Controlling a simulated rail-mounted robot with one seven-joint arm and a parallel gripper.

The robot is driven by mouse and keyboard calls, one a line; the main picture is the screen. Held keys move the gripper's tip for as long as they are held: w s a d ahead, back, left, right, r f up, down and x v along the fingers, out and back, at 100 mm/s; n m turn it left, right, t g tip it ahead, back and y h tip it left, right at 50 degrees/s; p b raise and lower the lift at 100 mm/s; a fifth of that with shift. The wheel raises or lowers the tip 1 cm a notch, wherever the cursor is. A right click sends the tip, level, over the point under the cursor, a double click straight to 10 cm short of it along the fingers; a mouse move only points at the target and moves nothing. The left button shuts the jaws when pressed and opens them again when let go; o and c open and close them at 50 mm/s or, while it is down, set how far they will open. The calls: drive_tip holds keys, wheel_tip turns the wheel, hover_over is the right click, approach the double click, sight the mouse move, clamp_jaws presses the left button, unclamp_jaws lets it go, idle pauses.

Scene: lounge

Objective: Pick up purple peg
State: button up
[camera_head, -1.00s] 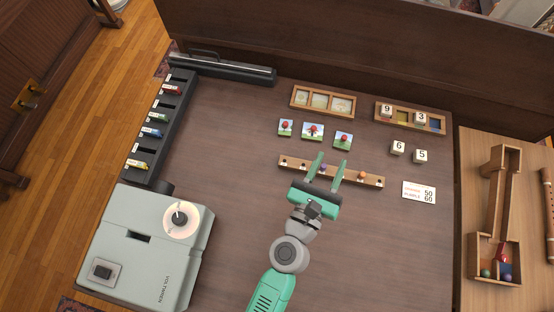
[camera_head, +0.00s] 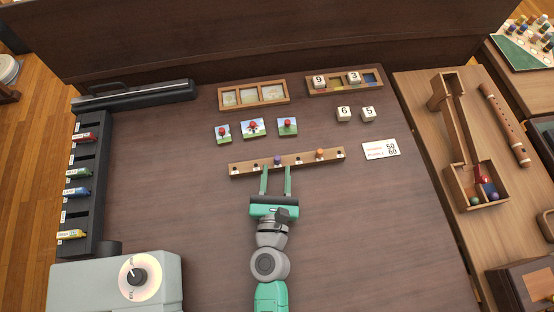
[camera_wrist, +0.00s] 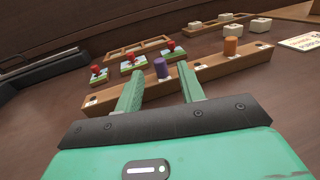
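The purple peg (camera_head: 277,160) stands upright in a hole of a long wooden peg rail (camera_head: 248,166). It also shows in the wrist view (camera_wrist: 161,68), just beyond and between my fingertips. An orange peg (camera_head: 320,154) stands further right in the same rail. My gripper (camera_head: 276,171) is open, with its two green fingers spread and pointing at the rail. In the wrist view, nothing is held between the fingers (camera_wrist: 158,84). The fingertips are close to the rail's near side; whether they touch it I cannot tell.
Several picture tiles with red knobs (camera_head: 253,128) lie behind the rail. Wooden trays (camera_head: 222,107) and number cubes (camera_head: 344,114) lie further back. A white card (camera_head: 381,149) lies to the right. A black rack (camera_head: 86,205) and a grey machine (camera_head: 75,285) stand left. The tabletop between is clear.

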sight(277, 162)
drive_tip(key=w, duration=0.5)
drive_tip(key=shift+w+d+r, duration=0.1)
drive_tip(key=shift+d, duration=0.05)
drive_tip(key=shift+s, duration=0.25)
clamp_jaws()
